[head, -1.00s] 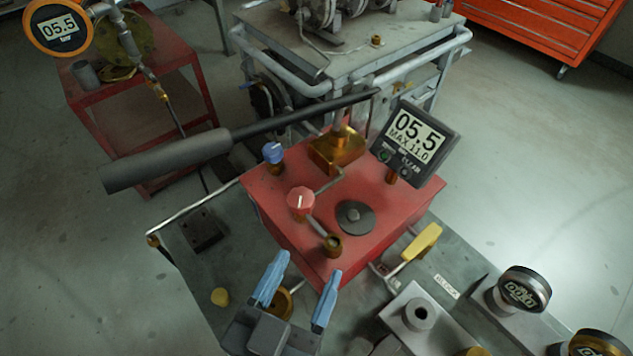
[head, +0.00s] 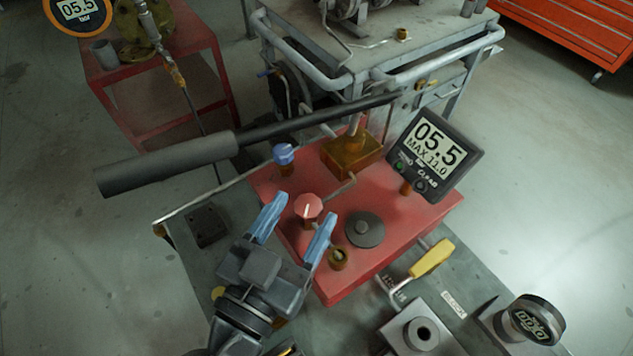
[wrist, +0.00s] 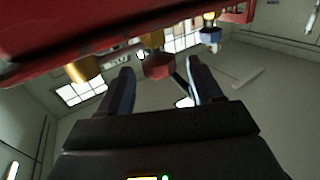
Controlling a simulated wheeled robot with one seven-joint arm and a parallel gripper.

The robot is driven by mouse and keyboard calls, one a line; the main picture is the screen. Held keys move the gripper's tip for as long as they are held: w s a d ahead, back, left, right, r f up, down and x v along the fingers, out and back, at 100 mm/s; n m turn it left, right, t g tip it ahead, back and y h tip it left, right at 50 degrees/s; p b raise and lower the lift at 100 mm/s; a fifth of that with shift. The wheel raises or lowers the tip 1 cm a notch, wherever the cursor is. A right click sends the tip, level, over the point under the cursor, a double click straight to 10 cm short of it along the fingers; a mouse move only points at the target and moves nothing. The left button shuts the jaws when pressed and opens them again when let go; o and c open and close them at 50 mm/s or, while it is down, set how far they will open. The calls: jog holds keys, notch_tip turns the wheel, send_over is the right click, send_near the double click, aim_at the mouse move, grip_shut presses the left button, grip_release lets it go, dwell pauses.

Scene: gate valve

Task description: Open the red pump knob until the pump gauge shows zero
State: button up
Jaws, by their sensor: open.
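The red pump knob (head: 308,207), with a white pointer line, stands on the red pump body (head: 405,220). The pump gauge (head: 433,152) at the pump's right reads 05.5, with MAX 11.0 below. My gripper (head: 295,226) is open and empty, its blue fingers pointing up toward the red knob.
A blue knob (head: 284,154) stands behind the red one. A long pump handle (head: 170,165) reaches across the left. A yellow lever (head: 432,258) and a black-topped fitting (head: 537,318) are at the right. A round gauge (head: 77,8) at top left reads 05.5 bar.

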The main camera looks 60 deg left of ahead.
aim_at(309, 194)
jog(key=shift+p+x, duration=0.5)
jog(key=shift+x, duration=1.9)
jog(key=c, duration=1)
jog(key=shift+n+g+y, duration=0.8)
jog(key=shift+y, duration=0.2)
jog(key=n+g+p, duration=0.1)
jog(key=g+y+p, duration=0.1)
jog(key=p, duration=0.1)
jog(key=shift+s+a+r+n+y, duration=0.2)
jog(key=shift+r+n+y, duration=0.1)
jog(key=shift+n, duration=0.1)
jog(key=shift+s+a+f+n+g+y+p, duration=0.1)
jog(key=shift+f+n+g+y+p, duration=0.2)
jog(key=shift+n+g+y+p, duration=0.5)
jog(key=shift+m+h, duration=0.3)
